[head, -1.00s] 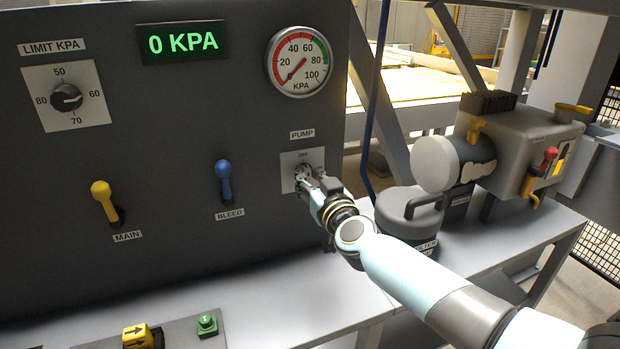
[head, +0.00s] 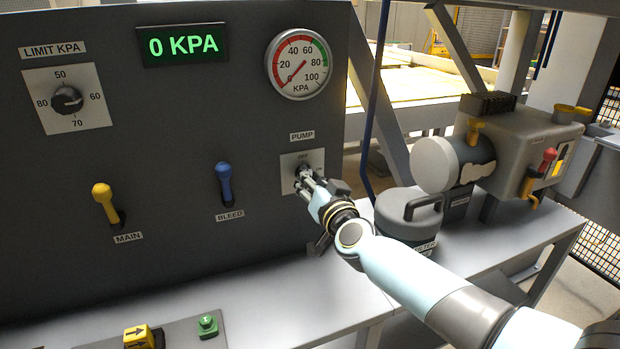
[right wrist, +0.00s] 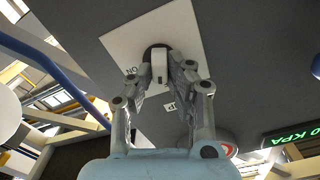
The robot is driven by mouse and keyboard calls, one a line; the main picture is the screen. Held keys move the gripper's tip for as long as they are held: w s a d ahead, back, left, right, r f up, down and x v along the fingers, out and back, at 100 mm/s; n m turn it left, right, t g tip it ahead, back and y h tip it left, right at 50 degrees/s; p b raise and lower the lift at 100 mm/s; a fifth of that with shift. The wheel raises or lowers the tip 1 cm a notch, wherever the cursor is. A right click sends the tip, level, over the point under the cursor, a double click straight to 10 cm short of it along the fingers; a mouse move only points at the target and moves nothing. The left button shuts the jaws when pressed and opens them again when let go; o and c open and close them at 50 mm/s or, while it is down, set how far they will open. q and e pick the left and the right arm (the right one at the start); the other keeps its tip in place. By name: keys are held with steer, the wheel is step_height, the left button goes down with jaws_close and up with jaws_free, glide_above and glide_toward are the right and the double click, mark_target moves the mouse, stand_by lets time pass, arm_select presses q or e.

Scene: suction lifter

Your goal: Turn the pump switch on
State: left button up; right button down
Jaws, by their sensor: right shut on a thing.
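The pump switch (head: 303,172) is a dark round knob on a pale square plate under the PUMP label, on the dark panel. My right gripper (head: 307,178) is at the knob and hides part of it. In the right wrist view the knob (right wrist: 159,62) has a light grip bar, and my right gripper (right wrist: 160,76) is shut on it, one finger on each side. The plate (right wrist: 140,38) shows the ON mark upside down there. OFF shows above the knob in the head view. My left gripper is not in view.
The green display (head: 183,44) reads 0 KPA, and the gauge (head: 298,63) needle is near 0. The blue BLEED lever (head: 224,183) and yellow MAIN lever (head: 105,203) are to the left. A lidded grey canister (head: 408,213) stands right of the panel, behind my right arm.

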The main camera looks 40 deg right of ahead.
steer(key=shift+d+f+m+b, duration=0.15)
steer(key=shift+m+b, duration=0.15)
steer(key=shift+m, duration=3.1)
steer(key=shift+a+f+m+b, duration=0.1)
steer(key=shift+m+b, duration=0.15)
steer(key=shift+m, duration=3.15)
steer(key=c, duration=1.3)
jaws_free()
steer(key=v, duration=1.2)
steer(key=shift+s+d, duration=0.1)
